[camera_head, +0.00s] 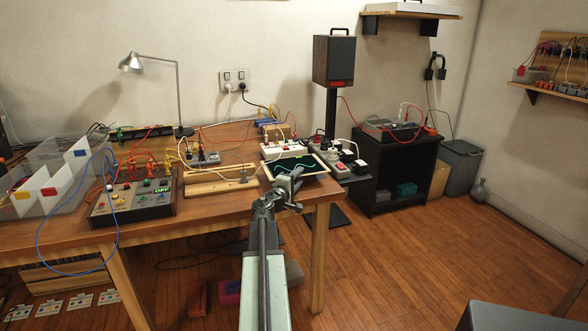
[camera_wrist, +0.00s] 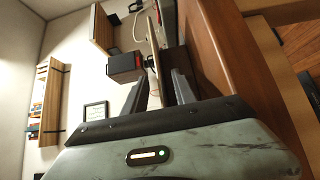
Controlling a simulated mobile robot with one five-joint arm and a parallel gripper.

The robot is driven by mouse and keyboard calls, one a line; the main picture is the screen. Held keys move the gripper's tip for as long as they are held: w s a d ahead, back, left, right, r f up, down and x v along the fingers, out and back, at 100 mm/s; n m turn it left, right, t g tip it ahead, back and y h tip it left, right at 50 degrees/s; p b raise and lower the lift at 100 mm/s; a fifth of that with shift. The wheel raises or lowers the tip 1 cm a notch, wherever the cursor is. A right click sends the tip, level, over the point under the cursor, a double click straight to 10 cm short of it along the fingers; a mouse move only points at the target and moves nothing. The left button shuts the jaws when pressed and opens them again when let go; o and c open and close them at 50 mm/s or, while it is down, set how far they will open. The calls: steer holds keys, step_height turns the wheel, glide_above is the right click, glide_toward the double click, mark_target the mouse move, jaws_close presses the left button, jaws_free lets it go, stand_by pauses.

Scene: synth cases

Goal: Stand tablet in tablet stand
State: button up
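The tablet (camera_head: 307,176), a dark screen with green marks in a pale frame, lies nearly flat at the table's right front corner. The wooden stand (camera_head: 215,186), a low pale block with a long groove, lies left of it on the table. My gripper (camera_head: 292,182) is at the tablet's near edge. In the wrist view my gripper (camera_wrist: 165,88) has its two dark fingers apart. A thin pale strip, probably the tablet's edge (camera_wrist: 156,42), shows beyond and between them; I cannot tell if they touch it.
A control box (camera_head: 132,203) with knobs and a clear bin (camera_head: 45,190) stand left of the stand. A power strip (camera_head: 286,149) and cables lie behind the tablet. A blue cable loop (camera_head: 40,245) hangs over the table's front.

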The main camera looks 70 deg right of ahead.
steer(key=shift+d, duration=1.25)
steer(key=shift+s+a, duration=0.1)
jaws_close()
